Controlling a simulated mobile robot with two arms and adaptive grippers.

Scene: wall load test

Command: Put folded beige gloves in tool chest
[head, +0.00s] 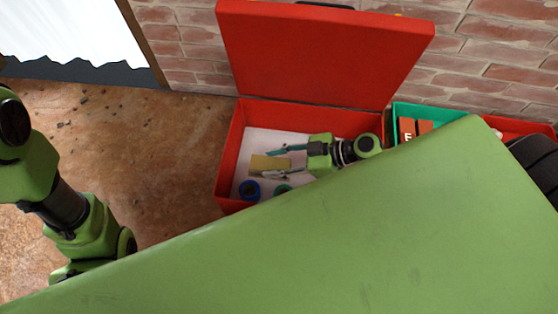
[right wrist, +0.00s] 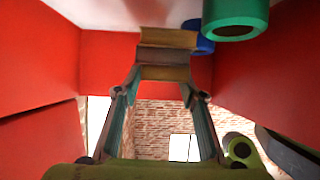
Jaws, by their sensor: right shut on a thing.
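The folded beige gloves (head: 270,163) are a small tan block inside the open red tool chest (head: 229,160). My right gripper (head: 277,162) reaches into the chest from the right and is shut on the gloves. In the right wrist view the gloves (right wrist: 166,57) sit between the two fingertips (right wrist: 160,88), near the chest's pale bottom. I cannot tell whether they touch the bottom. My left arm shows at the left of the head view, but its gripper is not visible.
A blue roll (head: 250,189) and a partly hidden green roll (head: 282,188) lie in the chest near the gloves. The red lid (head: 320,55) stands open against the brick wall. A green box (head: 440,112) with items stands at right. A large green surface (head: 300,240) hides the foreground.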

